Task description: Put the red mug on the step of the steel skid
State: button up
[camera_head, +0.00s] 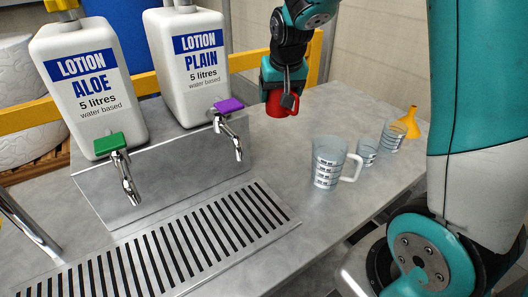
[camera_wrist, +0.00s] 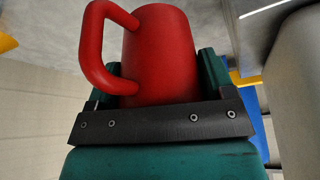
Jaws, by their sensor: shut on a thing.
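The red mug (camera_head: 279,106) is held in my gripper (camera_head: 284,92), over the far part of the grey bench, right of the container marked LOTION PLAIN. In the wrist view the mug (camera_wrist: 165,58) fills the space between the fingers of my gripper (camera_wrist: 160,88), with its handle to the left. My gripper is shut on the mug's body. I cannot tell whether the mug's base touches the bench. The steel skid (camera_head: 168,180) appears to be the grey stand below the lotion containers; its raised step is left of the mug.
Two white lotion containers (camera_head: 190,70) with chrome taps stand on the left. A slotted drain grate (camera_head: 165,245) lies in front. A clear measuring jug (camera_head: 328,160), smaller beakers (camera_head: 367,152) and an orange funnel (camera_head: 410,122) stand on the right. Bare bench lies between jug and skid.

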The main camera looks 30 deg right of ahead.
notch_tip(320, 180, down, 18)
jog(key=shift+a+f, duration=0.1)
dwell(0.4)
jog(key=o, duration=0.5)
jog(key=shift+f, duration=0.15)
jog(key=o, duration=0.4)
